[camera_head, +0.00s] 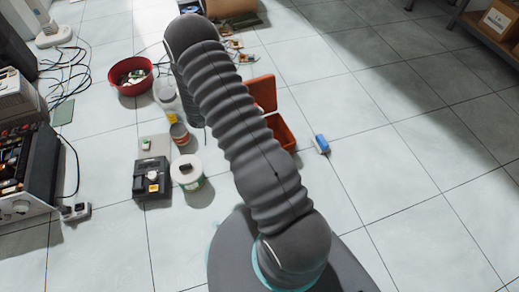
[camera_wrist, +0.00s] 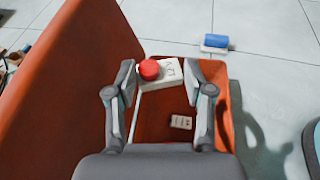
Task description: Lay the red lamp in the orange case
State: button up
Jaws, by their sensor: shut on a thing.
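The red lamp (camera_wrist: 149,69), a red dome on a pale block with dark lettering, is between the fingertips of my gripper (camera_wrist: 160,76) in the wrist view. My gripper is shut on it, above the orange case (camera_wrist: 225,115). The case's lid stands open at the left in that view. A small pale labelled block (camera_wrist: 181,122) lies on the case floor. In the head view the case (camera_head: 283,134) is partly behind my arm, and my gripper and the lamp are hidden. I cannot tell how high the lamp is over the case floor.
A blue and white block (camera_head: 321,143) lies just right of the case. Left of my arm are a white tub (camera_head: 187,172), a black device (camera_head: 152,180) and a red bowl (camera_head: 131,77). Electronics and cables fill the far left.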

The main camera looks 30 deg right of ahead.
jog(key=s+d+f+m+g, duration=0.4)
jog(key=s+d+f, duration=0.15)
jog(key=d, duration=0.35)
jog(key=b, duration=0.3)
send_near(286, 134)
jog(key=shift+g+y, duration=0.3)
jog(key=shift+y, duration=0.1)
jog(key=shift+s+d+f, duration=0.1)
jog(key=shift+s+d, duration=0.1)
jog(key=shift+d, duration=0.6)
jog(key=shift+s+d+f, duration=0.1)
jog(key=shift+s+d, duration=0.1)
jog(key=shift+d, duration=0.55)
jog(key=shift+s+d, duration=0.25)
jog(key=shift+d, duration=0.55)
jog(key=shift+f, duration=0.6)
jog(key=o, duration=1)
jog(key=shift+o, duration=0.2)
jog(key=shift+r, duration=0.1)
